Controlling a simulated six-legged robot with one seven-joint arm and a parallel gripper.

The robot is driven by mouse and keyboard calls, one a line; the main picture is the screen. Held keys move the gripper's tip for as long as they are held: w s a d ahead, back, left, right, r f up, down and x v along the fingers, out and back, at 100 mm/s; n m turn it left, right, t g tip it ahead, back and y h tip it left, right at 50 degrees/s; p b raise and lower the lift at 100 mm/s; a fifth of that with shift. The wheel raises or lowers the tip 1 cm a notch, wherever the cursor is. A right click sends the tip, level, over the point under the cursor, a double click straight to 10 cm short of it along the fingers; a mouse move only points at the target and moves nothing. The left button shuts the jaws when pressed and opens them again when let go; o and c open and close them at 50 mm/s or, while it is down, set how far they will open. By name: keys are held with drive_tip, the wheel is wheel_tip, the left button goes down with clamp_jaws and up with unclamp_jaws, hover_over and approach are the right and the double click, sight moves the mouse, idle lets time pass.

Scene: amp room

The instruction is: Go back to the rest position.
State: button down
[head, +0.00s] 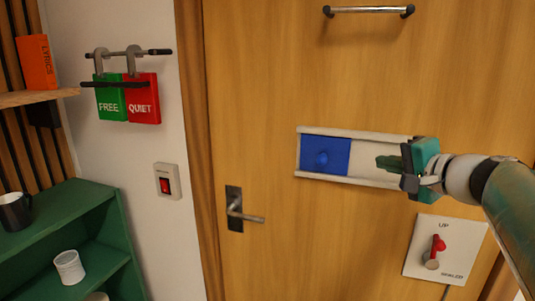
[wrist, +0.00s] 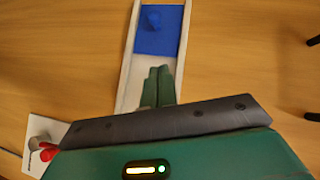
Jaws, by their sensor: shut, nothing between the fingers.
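My gripper (head: 388,163) is in front of the wooden door, at the right part of a white sliding-panel frame. Its green fingers are together with nothing between them, and they also show in the wrist view (wrist: 158,84). A blue slider panel with a small blue knob (head: 325,155) sits at the left end of the white frame (head: 378,137). In the wrist view the blue panel (wrist: 160,30) lies beyond the fingertips, with a gap of white between. I cannot tell whether the fingers touch the frame.
A door handle (head: 240,212) is at lower left of the frame, and a bar handle (head: 368,9) is above. A red lever switch plate (head: 446,247) is below my arm. Hanging tags (head: 126,98), a wall switch (head: 167,181) and a green shelf (head: 60,222) stand left.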

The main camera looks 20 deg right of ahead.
drive_tip(key=s+a+f+n+g+y, duration=0.1)
drive_tip(key=s+a+f+n+g, duration=0.25)
drive_tip(key=a+f, duration=0.45)
drive_tip(key=s+a+f+n+g+y, duration=0.1)
drive_tip(key=s+a+f+n+g, duration=0.25)
drive_tip(key=a, duration=0.65)
drive_tip(key=s+a+f+n+g+h, duration=0.2)
drive_tip(key=s+a+f+n+h, duration=0.2)
drive_tip(key=f, duration=0.7)
drive_tip(key=s+n, duration=0.2)
drive_tip(key=s, duration=0.1)
drive_tip(key=shift+a+f+n+g, duration=0.15)
drive_tip(key=shift+a+n+g, duration=0.15)
drive_tip(key=shift+a, duration=0.1)
drive_tip(key=shift+d, duration=0.2)
